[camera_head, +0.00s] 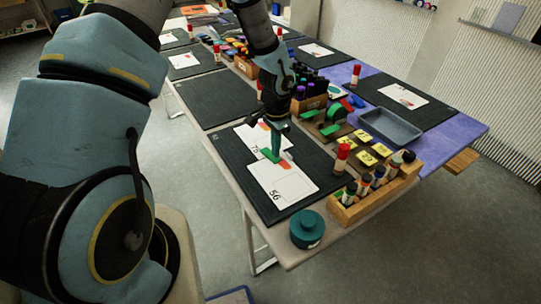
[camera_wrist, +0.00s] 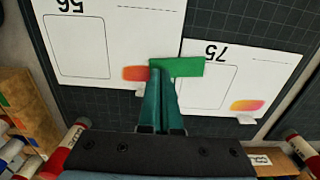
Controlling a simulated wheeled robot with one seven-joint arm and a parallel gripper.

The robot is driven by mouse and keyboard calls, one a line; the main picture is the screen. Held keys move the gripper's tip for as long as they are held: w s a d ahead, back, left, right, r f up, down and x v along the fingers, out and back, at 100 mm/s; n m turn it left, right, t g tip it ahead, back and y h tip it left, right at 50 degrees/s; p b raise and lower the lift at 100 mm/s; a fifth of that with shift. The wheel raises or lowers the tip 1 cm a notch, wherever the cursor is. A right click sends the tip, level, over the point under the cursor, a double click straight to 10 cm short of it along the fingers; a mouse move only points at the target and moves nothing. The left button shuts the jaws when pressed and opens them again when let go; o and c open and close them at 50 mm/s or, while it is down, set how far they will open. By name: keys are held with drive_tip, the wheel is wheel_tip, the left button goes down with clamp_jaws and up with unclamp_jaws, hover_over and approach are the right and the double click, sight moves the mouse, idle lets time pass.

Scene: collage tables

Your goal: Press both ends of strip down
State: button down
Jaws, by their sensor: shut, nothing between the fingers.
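A short green strip (camera_wrist: 185,67) lies across the neighbouring edges of two white cards. The card marked 56 (camera_wrist: 105,35) is on the left in the wrist view, and the card marked 75 (camera_wrist: 275,65) is on the right. In the head view the strip (camera_head: 267,156) shows between card 56 (camera_head: 283,188) and card 75 (camera_head: 250,138). My gripper (camera_wrist: 160,72) is shut and empty, its teal fingertips at the strip's card 56 end, hiding part of it. In the head view my gripper (camera_head: 275,152) points down there. I cannot tell whether it touches.
The cards lie on a dark mat (camera_head: 235,165). A teal round pot (camera_head: 307,229) stands at the table's front corner. A wooden box of bottles (camera_head: 375,193), a red glue stick (camera_head: 342,158), yellow notes (camera_head: 366,157) and a grey tray (camera_head: 391,127) are to the right.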

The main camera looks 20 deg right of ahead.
drive_tip(key=shift+f+b, duration=0.55)
drive_tip(key=shift+f, duration=0.25)
drive_tip(key=shift+r, duration=0.1)
idle(0.5)
drive_tip(key=shift+r+p, duration=2.75)
drive_tip(key=shift+r, duration=0.7)
